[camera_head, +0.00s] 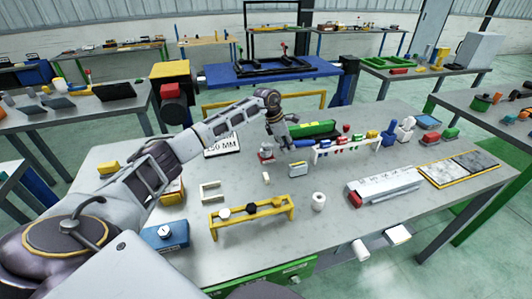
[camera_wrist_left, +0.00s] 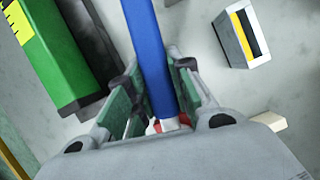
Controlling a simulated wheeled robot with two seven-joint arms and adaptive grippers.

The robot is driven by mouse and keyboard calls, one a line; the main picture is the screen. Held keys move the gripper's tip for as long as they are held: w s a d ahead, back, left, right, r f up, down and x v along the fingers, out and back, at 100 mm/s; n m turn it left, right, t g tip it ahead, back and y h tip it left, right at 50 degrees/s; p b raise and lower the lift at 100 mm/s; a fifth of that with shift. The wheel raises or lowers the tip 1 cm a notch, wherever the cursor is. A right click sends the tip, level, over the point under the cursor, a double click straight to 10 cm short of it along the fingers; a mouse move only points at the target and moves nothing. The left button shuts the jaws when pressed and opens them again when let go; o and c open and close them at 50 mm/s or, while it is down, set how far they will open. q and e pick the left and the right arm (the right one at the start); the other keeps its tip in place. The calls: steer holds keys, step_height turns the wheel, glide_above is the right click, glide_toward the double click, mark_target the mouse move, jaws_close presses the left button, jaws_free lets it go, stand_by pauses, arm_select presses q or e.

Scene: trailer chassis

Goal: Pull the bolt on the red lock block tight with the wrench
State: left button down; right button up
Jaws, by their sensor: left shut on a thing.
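My left gripper (camera_head: 282,142) reaches down over the middle of the table. In the left wrist view my left gripper (camera_wrist_left: 150,100) is shut on a long blue bar (camera_wrist_left: 150,50), which looks like the wrench's handle. The bar runs between the fingers toward the top of the picture. A small red block (camera_head: 266,156) with a grey top, likely the lock block, stands on the table just left of the gripper. In the wrist view a red and white piece (camera_wrist_left: 168,123) shows partly behind the palm. The bolt and the wrench's jaw cannot be made out. My right gripper is out of view.
A green box (camera_head: 315,129) lies behind the gripper, and a white rack (camera_head: 345,146) of coloured pieces stands to its right. A small block (camera_head: 298,169) is close in front. A yellow rack (camera_head: 252,215) stands nearer. Bare table (camera_head: 320,225) lies at the front right.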

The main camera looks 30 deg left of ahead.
arm_select(q)
steer(key=shift+r, duration=0.25)
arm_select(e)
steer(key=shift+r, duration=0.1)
arm_select(q)
steer(key=shift+r, duration=0.1)
steer(key=shift+r+p, duration=0.35)
steer(key=shift+r, duration=0.25)
steer(key=shift+r+p, duration=0.65)
steer(key=shift+r, duration=0.7)
steer(key=shift+r+p, duration=0.3)
steer(key=shift+p, duration=0.1)
steer(key=shift+r, duration=0.5)
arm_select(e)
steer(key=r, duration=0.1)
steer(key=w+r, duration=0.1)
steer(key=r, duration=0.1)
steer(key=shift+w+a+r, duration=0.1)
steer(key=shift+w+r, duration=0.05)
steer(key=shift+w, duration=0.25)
